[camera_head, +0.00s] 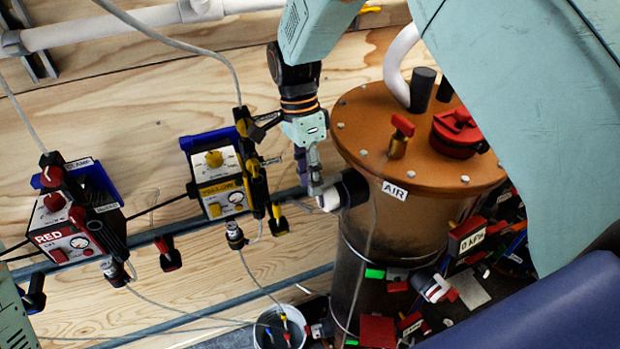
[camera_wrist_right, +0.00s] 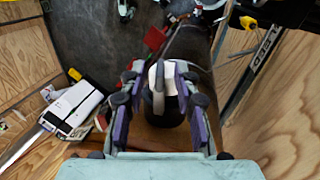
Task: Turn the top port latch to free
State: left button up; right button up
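A black port (camera_head: 351,188) with a pale end sticks out of the left side of the brown tank (camera_head: 400,228), below its orange lid. My right gripper (camera_head: 314,190) reaches down from above to the pale end of this port. In the right wrist view my right gripper (camera_wrist_right: 158,105) is open, with its purple fingers on either side of the black port (camera_wrist_right: 165,112). A grey latch bar (camera_wrist_right: 158,82) lies across the pale part between the fingers. I cannot tell whether a finger touches it. My left gripper does not show.
The orange lid (camera_head: 360,110) carries a red-handled valve (camera_head: 401,132) and a red cap (camera_head: 456,132). A yellow control box (camera_head: 222,180) and a red one (camera_head: 70,235) stand to the left, with loose cables. A white bucket (camera_head: 280,328) stands below.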

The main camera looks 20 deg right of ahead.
jog(key=v, duration=1.1)
jog(key=shift+r, duration=0.15)
jog(key=shift+d, duration=0.15)
